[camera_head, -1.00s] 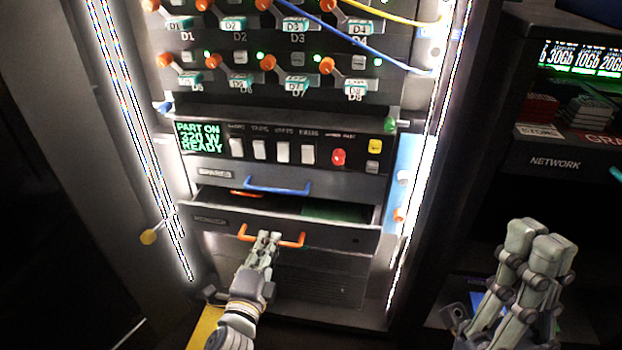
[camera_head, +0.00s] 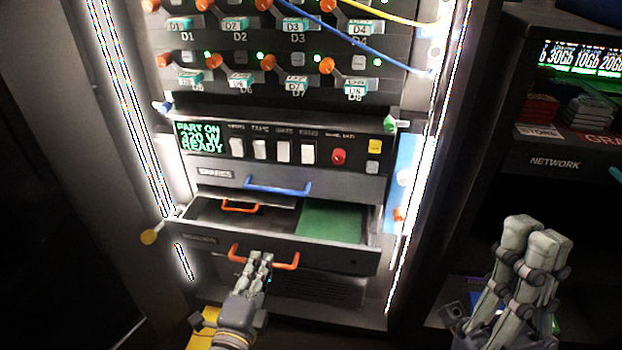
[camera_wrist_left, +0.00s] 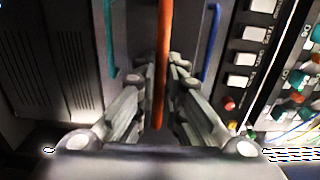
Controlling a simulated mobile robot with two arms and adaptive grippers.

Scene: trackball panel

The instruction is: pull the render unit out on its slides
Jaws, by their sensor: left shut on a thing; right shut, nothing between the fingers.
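The drawer unit with the orange handle (camera_head: 285,262) is partly out of the rack, below the closed spares drawer with a blue handle (camera_head: 277,187). Its open top shows a green panel (camera_head: 330,222) on the right and a smaller orange handle (camera_head: 240,206) inside at the left. My left gripper (camera_head: 259,262) is shut on the front orange handle, near its middle. In the left wrist view the orange handle (camera_wrist_left: 164,60) runs between the fingers. My right gripper (camera_head: 535,240) is shut and empty at the right, away from the drawer.
Above are a power panel with white switches (camera_head: 283,152), a red knob (camera_head: 338,156) and a lit display (camera_head: 199,137). A shelf marked NETWORK (camera_head: 555,162) stands right.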

